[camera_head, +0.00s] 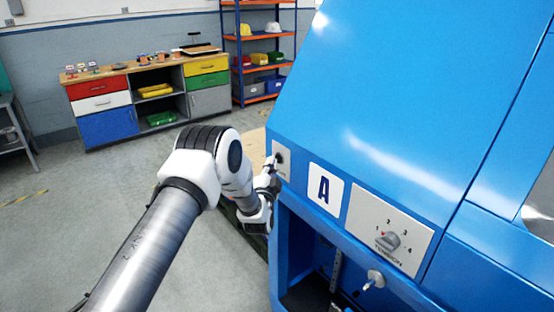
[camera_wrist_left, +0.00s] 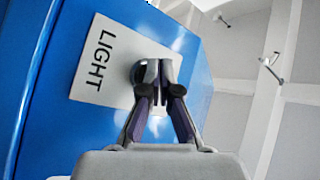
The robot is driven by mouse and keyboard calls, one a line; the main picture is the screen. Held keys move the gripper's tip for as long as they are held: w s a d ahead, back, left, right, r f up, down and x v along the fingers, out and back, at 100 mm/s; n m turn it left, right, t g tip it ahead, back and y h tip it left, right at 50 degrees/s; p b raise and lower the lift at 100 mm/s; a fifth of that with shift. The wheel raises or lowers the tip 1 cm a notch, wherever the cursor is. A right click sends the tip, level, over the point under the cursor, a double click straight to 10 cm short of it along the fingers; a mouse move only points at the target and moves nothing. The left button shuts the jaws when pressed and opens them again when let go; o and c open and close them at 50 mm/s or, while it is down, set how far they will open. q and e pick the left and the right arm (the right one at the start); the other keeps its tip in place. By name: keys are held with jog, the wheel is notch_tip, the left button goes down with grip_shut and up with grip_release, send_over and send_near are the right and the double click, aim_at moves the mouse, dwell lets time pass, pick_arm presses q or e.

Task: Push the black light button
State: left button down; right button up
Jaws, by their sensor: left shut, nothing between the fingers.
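The light plate (camera_head: 283,171) is a pale plate on the blue machine's front, left of the "A" label. The dark round light button (camera_head: 280,157) sits on it. In the left wrist view the plate (camera_wrist_left: 98,62) reads "LIGHT", and the button (camera_wrist_left: 140,70) is partly hidden behind my fingertips. My left gripper (camera_head: 273,166) is shut and empty, with its fingertips right at the button. In the left wrist view the shut fingertips (camera_wrist_left: 158,92) overlap the button; I cannot tell whether they press it. My right gripper is not in view.
The blue machine (camera_head: 400,80) fills the right side. It carries an "A" label (camera_head: 325,189), a tension dial (camera_head: 388,240) and a metal knob (camera_head: 374,280) by an open bay. A drawer cabinet (camera_head: 108,122) and shelves (camera_head: 262,45) stand far behind.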

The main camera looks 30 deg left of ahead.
pick_arm(q)
jog(key=shift+s, duration=0.1)
jog(key=shift+s+a+p, duration=0.4)
jog(key=shift+s+p, duration=0.1)
jog(key=shift+s, duration=0.4)
jog(key=shift+s+a+p, duration=0.35)
jog(key=shift+s+p, duration=0.15)
jog(key=shift+s, duration=0.4)
jog(key=shift+s+a+p, duration=0.4)
jog(key=shift+s+p, duration=0.1)
jog(key=shift+s, duration=0.4)
